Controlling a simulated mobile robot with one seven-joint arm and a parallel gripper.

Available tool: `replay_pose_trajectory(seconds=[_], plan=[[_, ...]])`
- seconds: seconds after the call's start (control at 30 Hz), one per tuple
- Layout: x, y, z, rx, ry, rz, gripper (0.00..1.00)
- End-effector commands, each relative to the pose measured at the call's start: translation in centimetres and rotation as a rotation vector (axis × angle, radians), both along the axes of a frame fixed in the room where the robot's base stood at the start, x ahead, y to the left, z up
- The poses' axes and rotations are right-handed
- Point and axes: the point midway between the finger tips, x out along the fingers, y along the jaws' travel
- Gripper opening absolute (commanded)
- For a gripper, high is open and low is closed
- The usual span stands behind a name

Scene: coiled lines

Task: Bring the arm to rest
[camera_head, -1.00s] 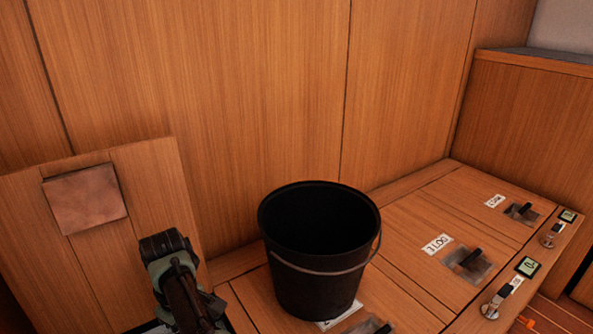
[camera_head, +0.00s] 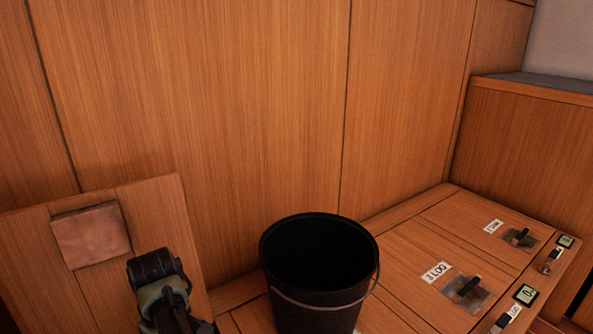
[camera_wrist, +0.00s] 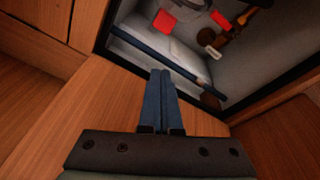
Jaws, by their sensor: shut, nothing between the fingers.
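My gripper (camera_wrist: 161,98) shows in the wrist view with its two blue-grey fingers together and nothing between them. It is over a wooden surface, near the edge of an open compartment (camera_wrist: 205,50) with several items in it. In the head view part of my arm shows at the lower left, beside a raised wooden lid (camera_head: 160,225); the fingers are out of that view.
A black bucket (camera_head: 318,280) with a wire handle stands on the wooden bench (camera_head: 405,255), right of my arm. Labelled lids with dark handles lie along the bench at right. A wood-panelled wall (camera_head: 250,120) closes the back.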

Motion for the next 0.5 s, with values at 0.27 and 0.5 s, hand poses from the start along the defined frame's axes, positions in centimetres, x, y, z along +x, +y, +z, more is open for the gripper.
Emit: replay_pose_trajectory(seconds=[0.27, 0.5], plan=[[3.0, 0.9, 8.2, 0.317, -0.322, -0.203, 0.0], [4.2, -6.3, 17.7, 0.553, -0.636, -0.477, 0.0]])
